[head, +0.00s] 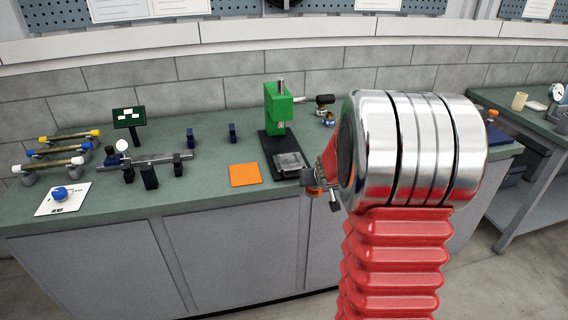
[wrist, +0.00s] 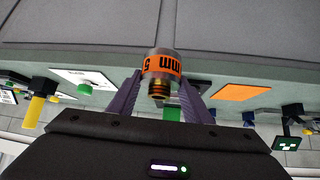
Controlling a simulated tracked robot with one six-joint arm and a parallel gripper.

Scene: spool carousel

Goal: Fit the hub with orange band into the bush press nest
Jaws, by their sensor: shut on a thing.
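The hub with the orange band (wrist: 161,66) is a metal cylinder with dark lettering on its band and a threaded, brass-coloured lower part. My gripper (wrist: 160,82) is shut on it, one purple finger on each side. In the head view my gripper (head: 320,188) is small and partly hidden by my arm, with a bit of orange showing between its jaws. The green bush press (head: 279,105) stands on a black base. A grey block (head: 290,161), which looks like the nest, lies at the front of that base. The hub is held in front and to the right of it, apart from it.
An orange mat (head: 245,174) lies left of the press. Farther left are a gauge fixture (head: 150,160), rods with coloured ends (head: 55,150) and a white card (head: 62,197) with a blue piece. Another bench (head: 535,125) is at right.

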